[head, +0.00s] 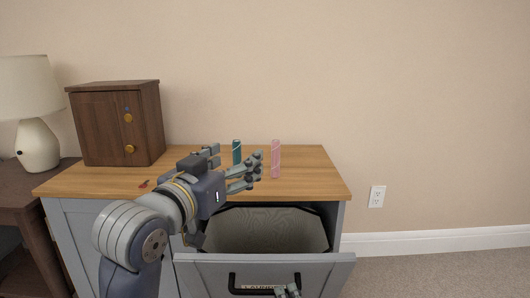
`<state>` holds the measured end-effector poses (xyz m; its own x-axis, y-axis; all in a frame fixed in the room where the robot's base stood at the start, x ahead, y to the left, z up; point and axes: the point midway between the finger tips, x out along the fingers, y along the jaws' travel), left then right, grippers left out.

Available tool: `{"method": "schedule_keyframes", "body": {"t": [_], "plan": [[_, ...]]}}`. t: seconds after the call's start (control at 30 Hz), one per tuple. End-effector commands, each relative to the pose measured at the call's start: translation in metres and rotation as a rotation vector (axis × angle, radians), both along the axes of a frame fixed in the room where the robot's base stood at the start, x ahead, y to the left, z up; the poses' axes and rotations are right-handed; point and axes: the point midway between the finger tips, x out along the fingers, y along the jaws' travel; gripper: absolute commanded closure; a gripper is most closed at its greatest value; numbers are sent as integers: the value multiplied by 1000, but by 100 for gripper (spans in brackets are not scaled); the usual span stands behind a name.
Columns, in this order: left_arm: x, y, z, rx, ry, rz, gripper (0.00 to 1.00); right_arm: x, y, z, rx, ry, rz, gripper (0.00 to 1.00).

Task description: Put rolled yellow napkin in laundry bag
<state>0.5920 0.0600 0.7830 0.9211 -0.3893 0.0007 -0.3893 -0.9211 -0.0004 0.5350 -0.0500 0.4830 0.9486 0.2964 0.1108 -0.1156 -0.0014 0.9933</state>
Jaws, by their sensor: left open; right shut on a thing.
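No rolled yellow napkin shows in the head view; my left arm hides part of the wooden cabinet top (310,183). The laundry bag (265,230) is a grey-beige liner inside the pulled-out front drawer (215,272), its mouth open upward. My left gripper (232,163) is open above the cabinet top, fingers pointing right, beside a teal roll and short of a pink one. My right gripper (287,291) shows only its fingertips at the bottom edge, shut at the drawer's black handle (233,284).
The teal roll (237,151) and pink roll (275,158) stand upright on the top. A dark wooden box (95,130) stands at the back left, with a small red-brown object (144,183) before it. A lamp (37,146) is further left. The top's right end is clear.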

Motion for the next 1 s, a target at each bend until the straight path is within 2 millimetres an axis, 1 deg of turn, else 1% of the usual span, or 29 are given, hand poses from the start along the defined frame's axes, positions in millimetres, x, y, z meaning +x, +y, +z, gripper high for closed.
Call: {"method": "schedule_keyframes", "body": {"t": [0.03, 0.43, 0.6, 0.9, 1.0], "plan": [[0, 0, 11, 0, 0, 0, 33, 6, 0, 6, -2, 8, 0, 100], [0, 0, 48, 0, 0, 0, 33, 48, 0, 24, -3, 42, -2, 100], [0, 0, 53, 0, 1, 0, 33, 58, 0, 25, -2, 51, -1, 100], [0, 0, 53, 0, 0, 0, 33, 59, 0, 25, -2, 51, -1, 100], [0, 0, 58, 0, 0, 0, 33, 65, 0, 29, -3, 54, -1, 100]]}}
